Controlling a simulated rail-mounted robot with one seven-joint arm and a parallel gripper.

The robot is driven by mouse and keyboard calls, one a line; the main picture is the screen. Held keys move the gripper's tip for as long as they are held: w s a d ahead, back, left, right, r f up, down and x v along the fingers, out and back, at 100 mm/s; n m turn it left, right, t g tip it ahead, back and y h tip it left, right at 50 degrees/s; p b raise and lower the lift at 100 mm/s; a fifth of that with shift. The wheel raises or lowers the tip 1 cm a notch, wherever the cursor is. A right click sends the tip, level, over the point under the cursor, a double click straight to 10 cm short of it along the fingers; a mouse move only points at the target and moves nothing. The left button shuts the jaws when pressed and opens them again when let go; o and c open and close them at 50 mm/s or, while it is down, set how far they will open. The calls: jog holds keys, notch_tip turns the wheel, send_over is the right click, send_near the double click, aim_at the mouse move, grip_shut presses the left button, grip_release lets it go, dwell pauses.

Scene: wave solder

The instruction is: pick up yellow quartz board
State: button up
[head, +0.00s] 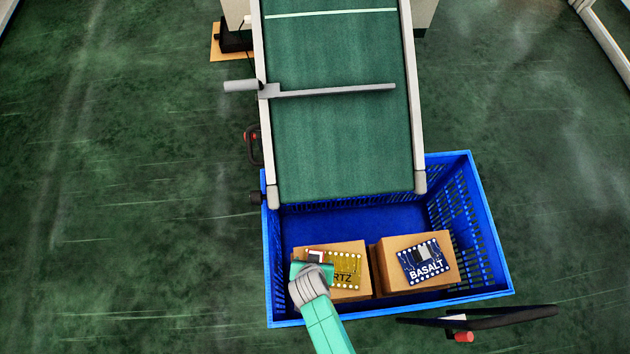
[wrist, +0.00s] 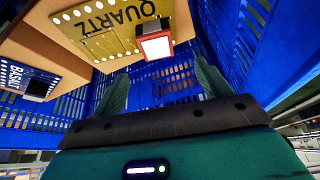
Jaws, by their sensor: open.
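The yellow quartz board (head: 347,260) lies on the left cardboard box (head: 350,292) inside the blue crate (head: 388,308). In the head view my gripper (head: 312,272) is over the board's left part and hides some of its lettering. In the wrist view the board (wrist: 92,38) is at the upper left, with a white and red block (wrist: 155,43) at its near edge. My gripper (wrist: 164,85) is open there, its two fingers apart with nothing between them. The fingertips point towards the board's edge and appear short of it.
A blue basalt board (head: 423,262) lies on the right cardboard box (head: 388,275). A green conveyor (head: 340,140) with a grey crossbar (head: 330,90) ends over the crate's back. The crate's slotted wall (head: 462,215) rises on the right.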

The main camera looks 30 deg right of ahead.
jog(key=f, duration=0.2)
jog(key=s+f+b, duration=0.1)
jog(key=f, duration=0.1)
jog(key=shift+s+b, duration=0.15)
jog(key=shift+b, duration=0.15)
jog(key=shift+d+f, duration=0.1)
jog(key=b+x, duration=0.1)
jog(key=x, duration=0.1)
jog(key=b+x, duration=0.2)
jog(key=shift+w+f, duration=0.2)
jog(key=shift+w, duration=0.15)
jog(key=shift+w+f+b, duration=0.15)
jog(key=shift+f+b, duration=0.05)
jog(key=shift+b, duration=0.1)
jog(key=shift+c, duration=0.5)
jog(key=shift+r, duration=0.1)
jog(key=c, duration=1.2)
